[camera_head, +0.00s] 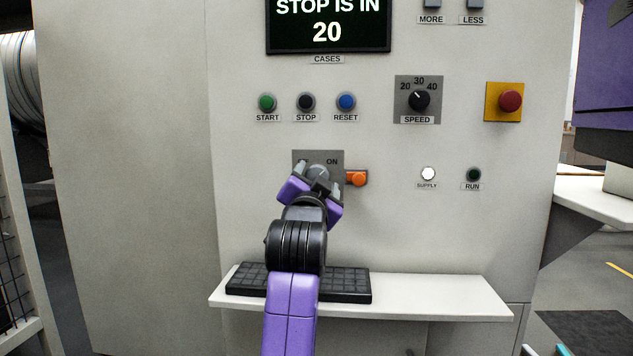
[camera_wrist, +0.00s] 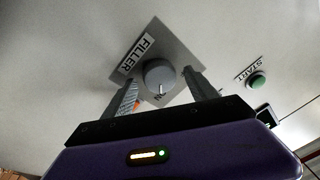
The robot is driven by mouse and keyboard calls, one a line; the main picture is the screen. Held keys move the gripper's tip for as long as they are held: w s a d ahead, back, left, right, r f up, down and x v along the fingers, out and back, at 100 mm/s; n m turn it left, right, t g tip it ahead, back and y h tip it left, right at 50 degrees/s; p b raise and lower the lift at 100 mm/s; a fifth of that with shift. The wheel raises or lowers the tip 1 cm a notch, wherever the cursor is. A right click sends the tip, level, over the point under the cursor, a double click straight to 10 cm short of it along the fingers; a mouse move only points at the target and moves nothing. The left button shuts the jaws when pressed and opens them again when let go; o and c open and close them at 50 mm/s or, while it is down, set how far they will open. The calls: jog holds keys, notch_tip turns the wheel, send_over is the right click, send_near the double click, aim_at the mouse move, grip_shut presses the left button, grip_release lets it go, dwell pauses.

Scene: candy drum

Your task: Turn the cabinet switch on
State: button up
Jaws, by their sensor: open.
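The cabinet switch is a round grey knob (camera_wrist: 158,74) on a square grey plate (camera_wrist: 181,47) labelled FILLER. In the wrist view a pale mark on the knob points down toward partly hidden lettering. My gripper (camera_head: 318,174) is open at the plate. In the wrist view its fingers (camera_wrist: 160,79) stand on either side of the knob; I cannot tell whether they touch it.
An orange part (camera_head: 357,178) sits just right of the plate, close to the gripper. START (camera_head: 267,102), STOP (camera_head: 306,102) and RESET (camera_head: 346,101) buttons are above. A shelf (camera_head: 440,298) with a black keyboard (camera_head: 345,284) juts out below. A red button (camera_head: 510,101) is further right.

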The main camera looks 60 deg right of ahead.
jog(key=v, duration=0.7)
jog(key=shift+s+a, duration=0.25)
jog(key=shift+a, duration=0.1)
jog(key=shift+f, duration=0.1)
